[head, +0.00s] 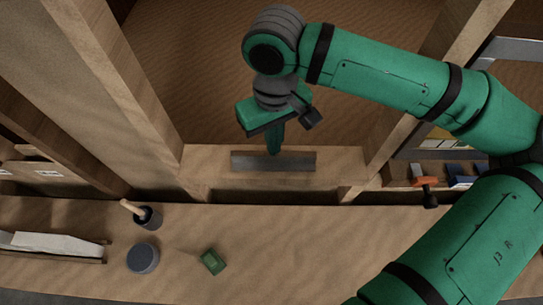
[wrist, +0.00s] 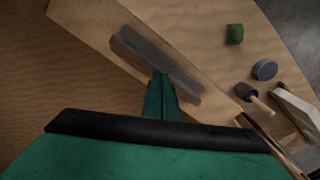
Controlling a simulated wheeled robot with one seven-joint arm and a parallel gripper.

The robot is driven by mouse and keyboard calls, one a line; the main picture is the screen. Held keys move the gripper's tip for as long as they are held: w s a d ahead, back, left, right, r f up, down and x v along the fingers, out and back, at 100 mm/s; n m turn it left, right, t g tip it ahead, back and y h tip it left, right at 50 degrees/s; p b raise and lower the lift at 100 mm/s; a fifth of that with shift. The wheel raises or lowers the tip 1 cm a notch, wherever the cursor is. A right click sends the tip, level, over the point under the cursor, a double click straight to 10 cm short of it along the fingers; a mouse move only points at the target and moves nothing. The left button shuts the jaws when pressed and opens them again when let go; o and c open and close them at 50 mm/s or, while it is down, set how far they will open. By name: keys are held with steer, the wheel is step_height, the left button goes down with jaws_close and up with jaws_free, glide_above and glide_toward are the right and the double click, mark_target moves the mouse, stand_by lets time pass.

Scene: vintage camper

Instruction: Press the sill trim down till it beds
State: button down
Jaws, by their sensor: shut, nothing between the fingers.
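The sill trim (head: 296,162) is a dark grey strip lying lengthwise on the wooden sill (head: 220,180) between two posts in the head view. In the wrist view the trim (wrist: 150,52) runs diagonally across the sill. My gripper (head: 273,152) is shut and empty, pointing down at about the middle of the trim. In the wrist view its closed fingertips (wrist: 161,76) overlap the trim's near edge. I cannot tell whether the tips touch it. Whether the trim sits flush is also unclear.
A tray (head: 50,246) lies at the left. An orange-handled tool (head: 427,183) is at the right. Wooden posts flank the sill.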

steer(key=shift+f, duration=0.65)
stand_by(0.8)
steer(key=shift+r, duration=0.1)
step_height(320, 180, up, 7)
stand_by(1.0)
stand_by(0.5)
